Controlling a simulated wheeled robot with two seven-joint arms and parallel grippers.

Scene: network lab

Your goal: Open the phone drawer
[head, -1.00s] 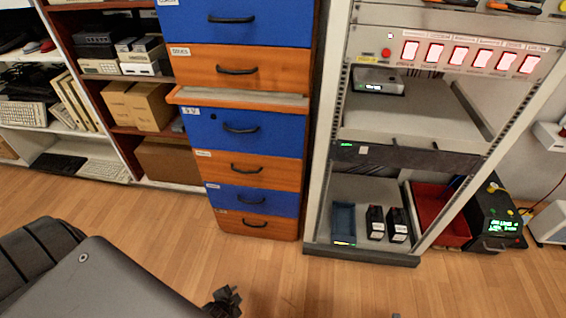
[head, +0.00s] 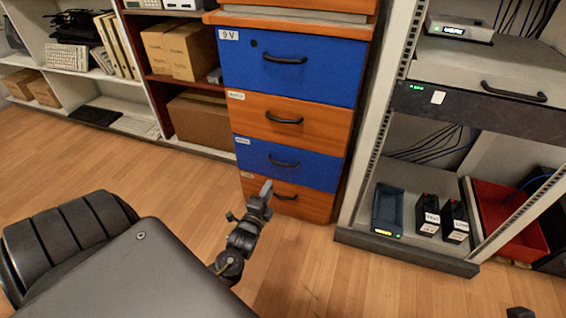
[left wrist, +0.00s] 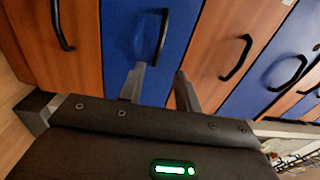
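A drawer cabinet with alternating blue and orange fronts fills the middle of the head view. Its blue drawer labelled 9V (head: 330,75), orange drawer (head: 315,133), lower blue drawer (head: 300,178) and bottom orange drawer (head: 312,207) look shut. Each has a dark bar handle. The other labels are too small to read, so I cannot tell which is the phone drawer. My left gripper (head: 262,192) is before the lowest drawers. In the left wrist view, its fingers (left wrist: 160,80) are apart and empty, near the blue drawer's handle (left wrist: 163,38). A dark piece at bottom right may be my right gripper.
An open rack (head: 425,250) stands close right of the cabinet, with a blue tray (head: 387,210) and two black blocks on its base. A red bin (head: 510,220) is beyond. Shelves with boxes (head: 195,122) stand left. Wooden floor (head: 100,170) lies clear before the shelves.

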